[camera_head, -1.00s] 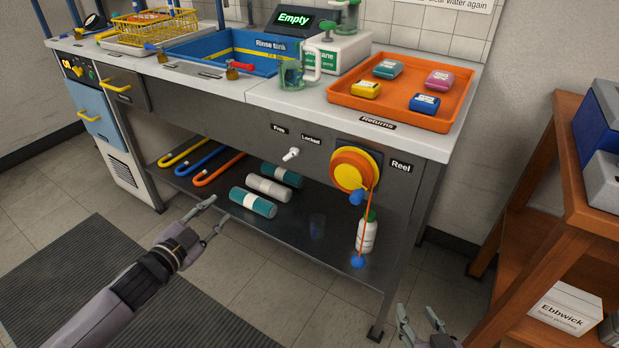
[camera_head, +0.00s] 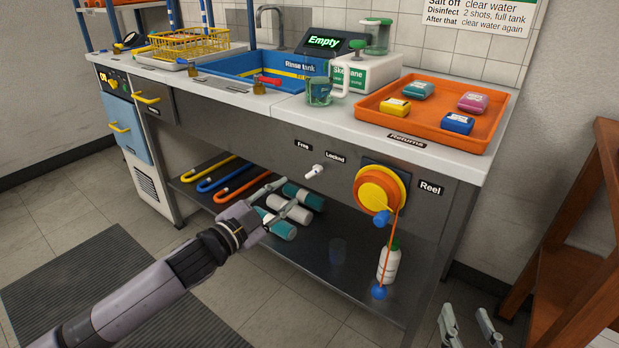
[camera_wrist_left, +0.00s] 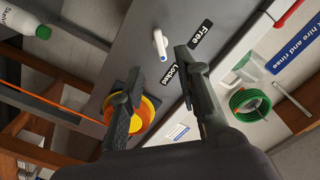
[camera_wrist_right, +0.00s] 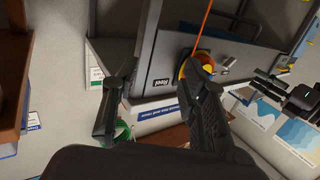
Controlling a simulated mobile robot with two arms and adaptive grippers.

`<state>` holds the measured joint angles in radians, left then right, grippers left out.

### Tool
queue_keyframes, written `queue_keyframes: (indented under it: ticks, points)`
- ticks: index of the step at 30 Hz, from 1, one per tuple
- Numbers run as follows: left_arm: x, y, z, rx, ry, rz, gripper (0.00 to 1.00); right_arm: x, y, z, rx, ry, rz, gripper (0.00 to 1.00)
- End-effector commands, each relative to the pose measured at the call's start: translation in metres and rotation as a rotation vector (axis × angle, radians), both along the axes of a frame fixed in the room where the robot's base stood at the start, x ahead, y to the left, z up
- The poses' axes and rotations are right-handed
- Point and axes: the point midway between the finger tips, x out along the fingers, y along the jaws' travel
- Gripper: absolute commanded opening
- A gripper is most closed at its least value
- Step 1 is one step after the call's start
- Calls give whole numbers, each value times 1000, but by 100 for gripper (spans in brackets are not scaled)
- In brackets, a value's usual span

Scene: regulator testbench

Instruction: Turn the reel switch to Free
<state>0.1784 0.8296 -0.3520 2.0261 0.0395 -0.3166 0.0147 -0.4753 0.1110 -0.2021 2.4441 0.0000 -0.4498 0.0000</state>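The reel switch (camera_head: 315,171) is a small white lever on the bench's grey front panel. It sits below the labels Free (camera_head: 302,146) and Locked (camera_head: 335,156); I cannot tell which one it is set to. It also shows in the left wrist view (camera_wrist_left: 160,44), ahead of the fingers and apart from them. My left gripper (camera_head: 278,204) is open and empty, left of the switch and lower in the head view. The yellow and orange reel (camera_head: 378,190) is right of the switch. My right gripper (camera_head: 466,314) is open and empty at the lower right.
An orange tray (camera_head: 480,140) with several coloured packs stands on the bench top. The lower shelf (camera_head: 330,275) holds hooked tubes, teal and white cylinders and a white bottle (camera_head: 388,262). An orange cord hangs from the reel. A wooden shelf unit (camera_head: 570,250) stands at right.

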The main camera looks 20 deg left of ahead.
Motion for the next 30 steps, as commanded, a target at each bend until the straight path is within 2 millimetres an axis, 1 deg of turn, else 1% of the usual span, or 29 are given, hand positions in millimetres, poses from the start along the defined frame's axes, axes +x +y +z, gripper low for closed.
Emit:
queue_keyframes:
  ticks: [1,8,12,18,24,30]
  points:
    - [8,-3,1,-1,-3,0,31,1,1,3,6,-20,1,40]
    - [41,-15,0,0,-4,-1,31,2,4,25,36,-137,8,40]
    - [62,-22,0,-1,-3,0,31,1,6,41,59,-224,14,40]
    - [85,-31,0,0,-1,0,31,-3,8,61,88,-334,20,40]
    - [95,-35,0,0,-1,-1,31,-6,9,71,102,-386,23,40]
    - [96,-35,0,1,0,-1,31,-6,9,73,104,-393,23,40]
